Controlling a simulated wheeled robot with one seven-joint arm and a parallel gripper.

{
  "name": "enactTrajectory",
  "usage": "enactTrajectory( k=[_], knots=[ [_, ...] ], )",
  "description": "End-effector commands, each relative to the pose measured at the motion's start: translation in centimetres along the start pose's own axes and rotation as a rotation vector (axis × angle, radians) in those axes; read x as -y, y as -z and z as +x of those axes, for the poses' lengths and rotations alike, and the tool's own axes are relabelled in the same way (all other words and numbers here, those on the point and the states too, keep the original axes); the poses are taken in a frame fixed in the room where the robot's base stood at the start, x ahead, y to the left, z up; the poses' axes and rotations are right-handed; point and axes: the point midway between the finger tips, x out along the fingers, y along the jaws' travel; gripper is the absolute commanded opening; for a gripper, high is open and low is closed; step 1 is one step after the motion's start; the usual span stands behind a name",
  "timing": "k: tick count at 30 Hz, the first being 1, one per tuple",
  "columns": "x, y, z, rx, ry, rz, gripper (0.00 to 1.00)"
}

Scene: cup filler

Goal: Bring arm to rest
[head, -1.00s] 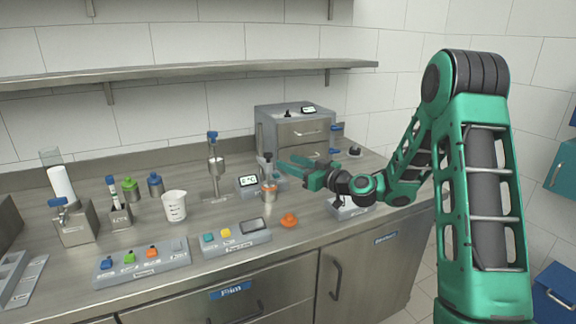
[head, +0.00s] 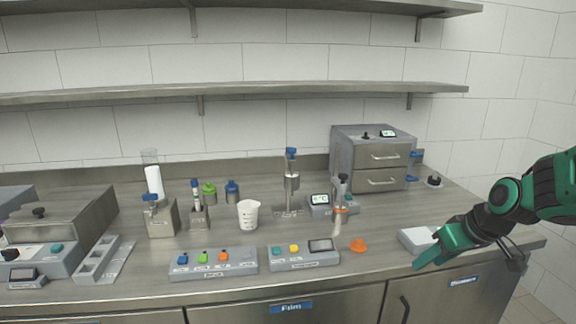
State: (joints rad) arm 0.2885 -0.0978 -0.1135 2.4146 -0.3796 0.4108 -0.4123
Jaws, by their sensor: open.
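My green and black gripper (head: 430,258) is at the right of the head view, low near the counter's front edge. Its fingers point left and a little down. It holds nothing that I can see. It is apart from the cup under the filler (head: 341,217) and from the orange piece (head: 358,245), which lies on the counter to its left. A low white-topped box (head: 417,239) stands just behind the gripper, which partly hides it.
The counter (head: 140,262) holds a button panel (head: 213,263), a second panel with a screen (head: 303,256), a white measuring cup (head: 248,214) and a metal drawer unit (head: 372,160). Shelves (head: 240,93) run along the wall. The counter's front edge lies below the gripper.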

Motion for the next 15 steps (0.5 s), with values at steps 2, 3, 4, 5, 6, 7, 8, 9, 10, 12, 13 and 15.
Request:
enactTrajectory(
  k=[2,3,4,5,6,7,8,9,10,12,13,15],
  knots=[
    [-0.7,-3.7,-2.5,0.084,-0.054,0.101,0.43],
    [-1.0,-5.7,-3.7,0.128,-0.08,0.161,0.43],
    [-1.2,-7.2,-4.6,0.159,-0.099,0.207,0.43],
    [-1.3,-8.7,-5.5,0.191,-0.117,0.256,0.43],
    [-1.4,-10.7,-6.7,0.229,-0.142,0.321,0.43],
    [-1.4,-12.1,-7.6,0.257,-0.158,0.37,0.43],
    [-1.3,-13.5,-8.4,0.282,-0.174,0.418,0.43],
    [-1.1,-15.2,-9.5,0.314,-0.192,0.48,0.43],
    [-1.0,-16.4,-10.2,0.336,-0.204,0.523,0.43],
    [-0.5,-18.9,-11.7,0.379,-0.228,0.616,0.43],
    [-0.3,-19.7,-12.2,0.394,-0.235,0.648,0.43],
    [0.1,-21.3,-13.1,0.422,-0.25,0.712,0.43]
  ],
)
